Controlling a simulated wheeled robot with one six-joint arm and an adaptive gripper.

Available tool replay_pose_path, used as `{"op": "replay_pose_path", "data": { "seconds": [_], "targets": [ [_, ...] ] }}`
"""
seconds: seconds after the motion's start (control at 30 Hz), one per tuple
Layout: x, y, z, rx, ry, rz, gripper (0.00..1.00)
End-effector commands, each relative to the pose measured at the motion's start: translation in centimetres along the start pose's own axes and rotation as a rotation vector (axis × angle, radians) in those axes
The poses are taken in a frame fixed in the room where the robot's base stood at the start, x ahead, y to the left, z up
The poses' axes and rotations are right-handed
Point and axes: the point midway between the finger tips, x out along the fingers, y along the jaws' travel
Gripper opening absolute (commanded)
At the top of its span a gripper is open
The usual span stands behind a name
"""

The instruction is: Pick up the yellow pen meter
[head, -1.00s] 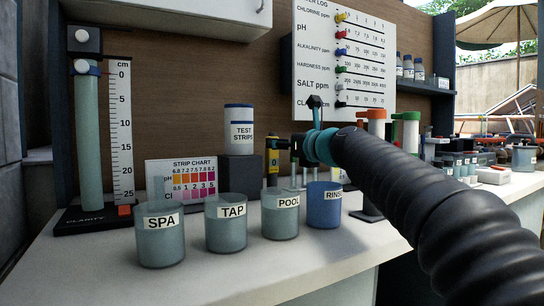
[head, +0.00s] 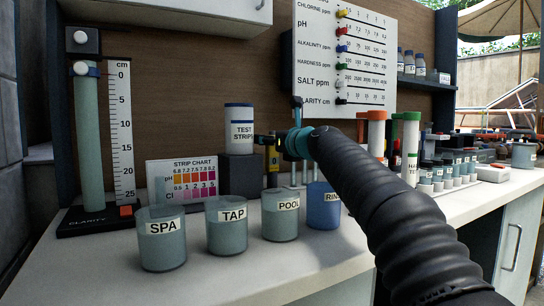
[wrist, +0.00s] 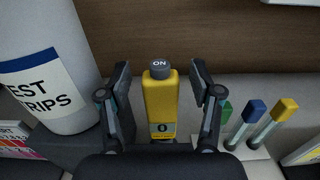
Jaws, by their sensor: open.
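The yellow pen meter (wrist: 161,103) stands upright in the wrist view, with a dark round cap marked ON at its top. My gripper (wrist: 160,80) is open, with one finger on each side of the meter and a gap to each. The meter's lower end is hidden behind my gripper's body. In the head view the yellow pen meter (head: 273,158) shows as a narrow strip behind the cups, right of the test strips bottle, partly covered by my gripper (head: 268,140).
The test strips bottle (wrist: 50,75) stands close left of my gripper on a dark block (head: 238,174). Cups marked SPA (head: 161,240), TAP (head: 227,228), POOL (head: 281,218) and RINSE (head: 323,208) line the counter in front. Blue (wrist: 256,108) and yellow-capped (wrist: 286,108) sticks stand at right.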

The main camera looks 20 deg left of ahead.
Motion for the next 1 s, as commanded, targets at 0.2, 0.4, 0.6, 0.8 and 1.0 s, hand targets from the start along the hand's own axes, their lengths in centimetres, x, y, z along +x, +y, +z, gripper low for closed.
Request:
{"op": "replay_pose_path", "data": {
  "seconds": [0.2, 0.4, 0.6, 0.8, 1.0],
  "targets": [
    [0.0, 0.0, 0.0, 0.0, 0.0, 0.0, 0.25],
    [0.0, 0.0, 0.0, 0.0, 0.0, 0.0, 0.0],
    [0.0, 0.0, 0.1, -0.001, 0.0, 0.0, 0.0],
    [0.0, 0.0, 1.4, -0.002, 0.0, 0.0, 0.0],
    [0.0, 0.0, 3.9, -0.002, -0.001, -0.001, 0.0]
  ]
}}
